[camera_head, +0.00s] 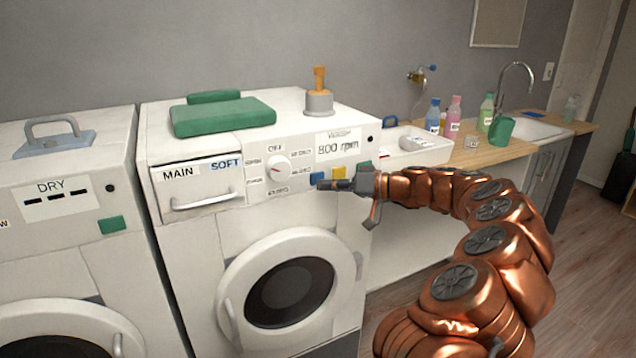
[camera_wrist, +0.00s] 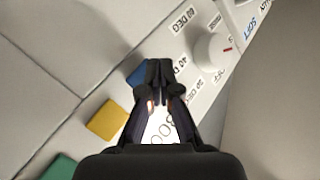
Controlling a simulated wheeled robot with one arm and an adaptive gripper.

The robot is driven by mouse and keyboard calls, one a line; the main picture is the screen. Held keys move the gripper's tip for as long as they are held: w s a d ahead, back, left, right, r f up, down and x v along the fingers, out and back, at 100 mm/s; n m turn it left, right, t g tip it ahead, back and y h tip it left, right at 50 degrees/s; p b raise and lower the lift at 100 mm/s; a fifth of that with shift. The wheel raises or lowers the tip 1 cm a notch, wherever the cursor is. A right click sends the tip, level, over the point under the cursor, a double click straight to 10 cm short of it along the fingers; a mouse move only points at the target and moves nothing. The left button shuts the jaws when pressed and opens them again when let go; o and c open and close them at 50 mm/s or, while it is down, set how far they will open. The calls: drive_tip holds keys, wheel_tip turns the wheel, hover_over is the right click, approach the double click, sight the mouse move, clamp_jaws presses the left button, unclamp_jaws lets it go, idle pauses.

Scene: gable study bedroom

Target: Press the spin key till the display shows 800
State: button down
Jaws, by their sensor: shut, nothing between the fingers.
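The white washing machine (camera_head: 290,215) has a display (camera_head: 338,146) that reads 800 rpm. Below it sit a blue key (camera_head: 317,178), a yellow key (camera_head: 338,173) and a green key (camera_head: 364,166); no label shows which is spin. My gripper (camera_head: 324,185) is shut and empty, its tips in front of the blue key's lower part. In the wrist view, the shut fingertips (camera_wrist: 160,68) lie beside the blue key (camera_wrist: 138,76) and overlap its edge; I cannot tell if they touch it. The yellow key (camera_wrist: 106,121) is clear of them. The fingers partly hide the display (camera_wrist: 160,128).
A dial (camera_head: 278,168) and the MAIN/SOFT drawer (camera_head: 200,184) are left of the keys. A dryer (camera_head: 60,240) stands at left. A counter with bottles (camera_head: 454,112) and sink is at right.

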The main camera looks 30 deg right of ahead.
drive_tip(key=s+b, duration=0.3)
drive_tip(key=s, duration=0.2)
drive_tip(key=shift+a, duration=0.2)
idle(0.4)
idle(0.6)
